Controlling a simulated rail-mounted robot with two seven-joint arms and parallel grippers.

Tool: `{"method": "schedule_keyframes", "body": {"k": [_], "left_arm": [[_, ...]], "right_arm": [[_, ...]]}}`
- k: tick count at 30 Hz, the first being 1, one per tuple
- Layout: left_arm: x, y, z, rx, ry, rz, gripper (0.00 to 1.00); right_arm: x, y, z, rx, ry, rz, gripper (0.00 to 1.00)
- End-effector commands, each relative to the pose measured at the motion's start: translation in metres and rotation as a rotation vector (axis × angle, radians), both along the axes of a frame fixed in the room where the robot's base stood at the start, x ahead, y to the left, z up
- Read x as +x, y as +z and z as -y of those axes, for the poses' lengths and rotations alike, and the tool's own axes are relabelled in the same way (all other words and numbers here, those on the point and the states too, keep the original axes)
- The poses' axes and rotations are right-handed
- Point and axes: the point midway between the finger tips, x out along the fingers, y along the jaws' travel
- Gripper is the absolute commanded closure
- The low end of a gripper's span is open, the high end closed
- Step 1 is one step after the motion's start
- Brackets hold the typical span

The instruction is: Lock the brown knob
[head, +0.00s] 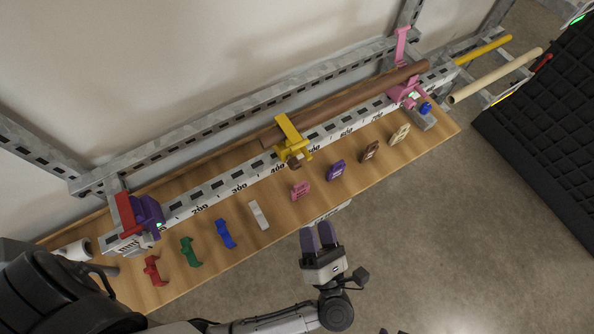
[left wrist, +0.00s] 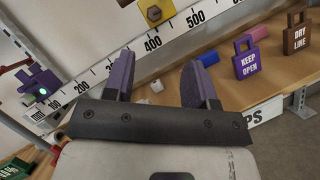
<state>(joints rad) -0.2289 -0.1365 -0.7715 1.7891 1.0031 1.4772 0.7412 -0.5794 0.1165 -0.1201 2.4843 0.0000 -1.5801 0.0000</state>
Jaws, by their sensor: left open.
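The brown knob (head: 295,162) sits on the front of the yellow clamp (head: 290,134), which straddles the brown pipe (head: 345,105) near the middle of the numbered rail. In the left wrist view the knob (left wrist: 154,13) shows as a small brown hexagonal end at the top, above the 400 mark. My left gripper (head: 318,238) is open and empty, with purple finger pads, in front of the shelf edge and apart from the knob. In the left wrist view its fingers (left wrist: 155,85) stand apart below the knob.
Red (head: 152,270), green (head: 190,251) and blue (head: 225,233) pieces lie left. A pink clamp (head: 405,92) stands right. The floor in front is clear.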

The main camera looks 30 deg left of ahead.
Motion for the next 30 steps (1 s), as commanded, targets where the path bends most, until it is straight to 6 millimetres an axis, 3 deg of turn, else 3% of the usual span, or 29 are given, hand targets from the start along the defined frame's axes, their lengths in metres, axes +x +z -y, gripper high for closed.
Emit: {"method": "schedule_keyframes", "body": {"k": [5,21,30], "left_arm": [[-0.001,0.001,-0.011,-0.031,0.037,0.027,0.49],[0.057,0.03,-0.077,-0.028,0.033,0.029,0.49],[0.077,0.039,-0.099,-0.029,0.032,0.027,0.49]], "right_arm": [[0.0,-0.001,0.002,-0.007,0.004,-0.003,0.57],[-0.001,0.003,0.002,-0.005,0.003,-0.005,0.57],[-0.001,0.004,0.0,0.0,-0.001,-0.006,0.57]]}}
